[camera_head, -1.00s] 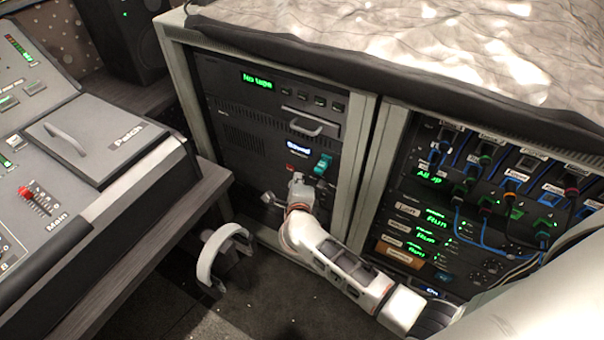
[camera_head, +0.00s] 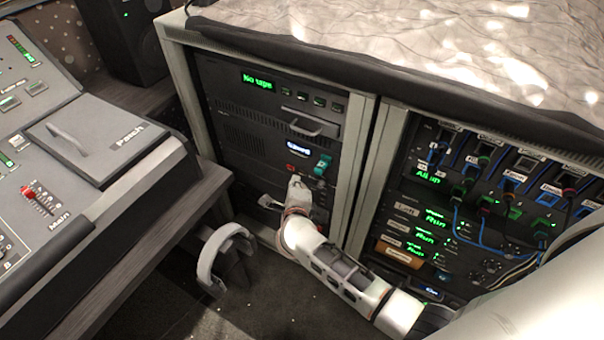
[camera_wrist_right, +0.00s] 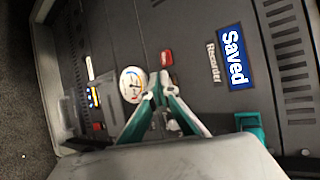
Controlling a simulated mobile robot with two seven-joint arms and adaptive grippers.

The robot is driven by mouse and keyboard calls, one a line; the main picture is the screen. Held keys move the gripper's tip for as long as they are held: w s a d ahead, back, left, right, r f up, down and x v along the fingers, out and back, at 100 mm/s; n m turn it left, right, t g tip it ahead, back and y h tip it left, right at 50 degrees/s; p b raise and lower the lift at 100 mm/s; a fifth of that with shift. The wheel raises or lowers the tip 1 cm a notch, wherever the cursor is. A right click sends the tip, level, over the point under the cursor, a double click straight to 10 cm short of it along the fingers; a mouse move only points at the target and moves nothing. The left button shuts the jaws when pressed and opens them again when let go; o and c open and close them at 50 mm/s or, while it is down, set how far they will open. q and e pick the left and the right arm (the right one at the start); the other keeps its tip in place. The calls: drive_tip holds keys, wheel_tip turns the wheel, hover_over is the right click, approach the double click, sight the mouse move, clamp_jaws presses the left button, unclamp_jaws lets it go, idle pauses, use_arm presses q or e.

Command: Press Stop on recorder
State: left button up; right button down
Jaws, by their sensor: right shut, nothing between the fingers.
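The recorder panel (camera_wrist_right: 195,100) carries the label "Recorder" and a blue-lit display (camera_wrist_right: 232,57) reading "Saved" in the wrist view. A small red button (camera_wrist_right: 166,57) sits beside the label; it is tiny in the head view (camera_head: 298,169). I cannot read any Stop marking. My right gripper (camera_wrist_right: 159,78) is shut and empty, its green-and-white fingertips close to the red button in the picture; I cannot tell if they touch. In the head view the right gripper (camera_head: 299,184) is low in front of the panel. My left gripper is not in view.
A teal switch (camera_head: 322,164) and a round pale dial (camera_wrist_right: 132,84) are close by. Above is a "No tape" unit (camera_head: 258,80) with a handle. A patched rack (camera_head: 470,200) stands right. A mixing desk (camera_head: 75,140) and headphones (camera_head: 222,257) are left.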

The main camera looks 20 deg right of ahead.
drive_tip(key=shift+a, duration=0.1)
drive_tip(key=shift+s+a+p, duration=0.15)
drive_tip(key=shift+s+a, duration=0.65)
drive_tip(key=shift+a, duration=0.15)
drive_tip(key=shift+s+a+p, duration=0.15)
drive_tip(key=shift+s+a, duration=0.6)
drive_tip(key=shift+a, duration=0.2)
